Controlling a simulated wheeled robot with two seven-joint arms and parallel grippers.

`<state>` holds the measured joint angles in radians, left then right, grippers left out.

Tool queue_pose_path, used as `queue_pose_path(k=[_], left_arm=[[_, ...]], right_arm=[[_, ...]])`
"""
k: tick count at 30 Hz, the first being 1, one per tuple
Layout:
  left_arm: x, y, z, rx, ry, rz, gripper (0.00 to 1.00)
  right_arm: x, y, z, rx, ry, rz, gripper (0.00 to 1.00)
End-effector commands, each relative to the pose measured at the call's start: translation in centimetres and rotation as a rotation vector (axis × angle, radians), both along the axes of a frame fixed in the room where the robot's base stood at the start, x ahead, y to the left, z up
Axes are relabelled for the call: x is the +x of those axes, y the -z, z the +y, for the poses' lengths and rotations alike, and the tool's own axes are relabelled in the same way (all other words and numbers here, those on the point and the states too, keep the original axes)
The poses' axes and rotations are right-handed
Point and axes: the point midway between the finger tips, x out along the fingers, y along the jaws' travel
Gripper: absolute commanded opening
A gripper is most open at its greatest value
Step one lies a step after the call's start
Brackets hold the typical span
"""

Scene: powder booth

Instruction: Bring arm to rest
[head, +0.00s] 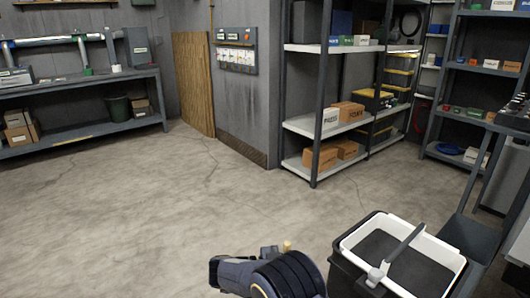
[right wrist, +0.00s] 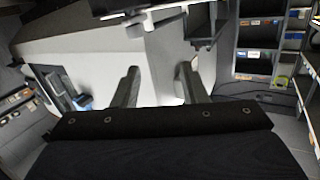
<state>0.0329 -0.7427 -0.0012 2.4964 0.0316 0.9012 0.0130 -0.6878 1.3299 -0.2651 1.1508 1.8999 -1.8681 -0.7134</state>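In the right wrist view, my right gripper (right wrist: 158,84) has its two grey fingers spread apart. No object shows between them, only pale surfaces behind. In the head view, a dark rounded part of one of my arms shows at the bottom centre, left of a black bin. I cannot tell which arm it is, and no fingertips show there. My left gripper is not in view.
The black bin (head: 345,273) with a white-rimmed tray (head: 440,252) and grey handle stands at the lower right, close to my arm. A workbench (head: 90,131) is at the left; shelving (head: 316,125) stands at the right. The middle floor (head: 180,210) is clear.

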Motion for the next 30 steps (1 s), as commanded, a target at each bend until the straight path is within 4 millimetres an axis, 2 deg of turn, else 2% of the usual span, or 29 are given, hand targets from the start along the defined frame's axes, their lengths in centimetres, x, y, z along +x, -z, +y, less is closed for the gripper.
queue_pose_path(k=[5, 11, 15, 19, 22, 25, 29, 30], left_arm=[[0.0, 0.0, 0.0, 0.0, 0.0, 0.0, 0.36], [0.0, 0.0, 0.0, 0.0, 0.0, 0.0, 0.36], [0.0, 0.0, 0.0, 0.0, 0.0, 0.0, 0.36], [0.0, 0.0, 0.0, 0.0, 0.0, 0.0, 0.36], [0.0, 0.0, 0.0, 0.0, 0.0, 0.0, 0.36], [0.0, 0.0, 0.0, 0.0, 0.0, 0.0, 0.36], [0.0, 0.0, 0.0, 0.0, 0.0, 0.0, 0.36], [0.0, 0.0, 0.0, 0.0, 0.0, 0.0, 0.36]], right_arm=[[2.9, -2.1, -2.4, 0.085, -0.101, -0.07, 0.39], [6.9, -5.5, -5.9, 0.214, -0.278, -0.179, 0.39], [9.6, -9.4, -8.8, 0.338, -0.467, -0.275, 0.39], [10.7, -14.1, -11.2, 0.483, -0.718, -0.357, 0.39], [9.4, -17.4, -11.9, 0.584, -0.921, -0.382, 0.39], [6.2, -19.8, -11.9, 0.668, -1.118, -0.362, 0.39], [-0.3, -21.1, -11.2, 0.761, -1.345, -0.258, 0.39], [-2.7, -20.9, -10.9, 0.784, -1.403, -0.208, 0.39]])
